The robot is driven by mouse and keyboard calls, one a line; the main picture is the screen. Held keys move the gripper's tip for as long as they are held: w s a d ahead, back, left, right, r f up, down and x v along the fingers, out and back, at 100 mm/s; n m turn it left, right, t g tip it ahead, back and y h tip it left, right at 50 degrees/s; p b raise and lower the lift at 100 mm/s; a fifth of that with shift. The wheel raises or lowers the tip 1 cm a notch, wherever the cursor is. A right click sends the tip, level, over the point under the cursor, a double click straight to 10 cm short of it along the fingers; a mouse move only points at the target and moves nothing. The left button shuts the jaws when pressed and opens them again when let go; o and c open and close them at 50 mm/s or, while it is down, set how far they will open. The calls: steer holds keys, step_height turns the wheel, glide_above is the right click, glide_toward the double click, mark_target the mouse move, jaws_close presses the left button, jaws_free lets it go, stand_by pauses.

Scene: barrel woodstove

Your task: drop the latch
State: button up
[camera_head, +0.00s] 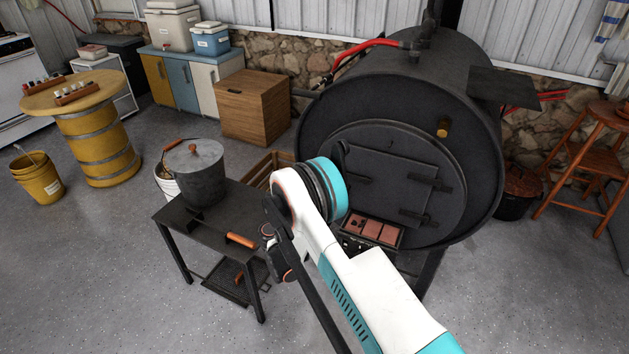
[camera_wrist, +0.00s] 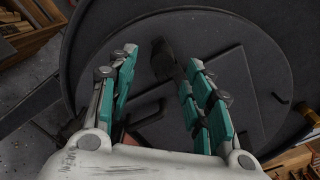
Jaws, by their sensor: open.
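The barrel stove's square dark door (camera_head: 390,185) lies flat against the round stove front, with hinge straps on its right. A dark latch bar (camera_head: 341,153) stands raised at the door's left edge. In the wrist view the latch (camera_wrist: 163,60) shows between the fingertips; contact cannot be told. A black door handle (camera_wrist: 147,112) is lower down, between the fingers. My gripper (camera_wrist: 161,58) is open, its two teal-padded fingers spread towards the stove front. In the head view my arm hides the gripper.
A low metal table (camera_head: 208,220) with a lidded pot (camera_head: 198,170) stands left of the arm. A pan with reddish blocks (camera_head: 372,231) sits under the door. A wooden stool (camera_head: 590,150) is at right. Open floor lies at front left.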

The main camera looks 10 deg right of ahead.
steer(key=shift+v, duration=2.5)
steer(key=d+r+m+g+y, duration=0.1)
steer(key=d+r+m+g, duration=0.2)
steer(key=r, duration=0.4)
steer(key=d+r+m, duration=0.2)
steer(key=r+m, duration=0.3)
steer(key=r, duration=0.1)
steer(key=s+d+r+m+g+y, duration=0.3)
steer(key=s+d+r+m, duration=0.3)
steer(key=s+r+m, duration=0.5)
steer(key=s+d+r+m+g+y, duration=0.1)
steer(key=s+r+m+y, duration=0.2)
steer(key=s, duration=0.4)
steer(key=s+d+r+m, duration=0.1)
steer(key=s+r+m, duration=0.2)
steer(key=s+m, duration=0.35)
steer(key=s+a+m+y, duration=0.1)
steer(key=s+m, duration=0.3)
steer(key=s, duration=0.5)
steer(key=s+a+f+m+y, duration=0.1)
steer(key=s+a+m+y, duration=0.1)
steer(key=s+m, duration=0.3)
steer(key=s, duration=0.4)
steer(key=shift+s+f+y, duration=0.25)
steer(key=shift+f+y, duration=0.05)
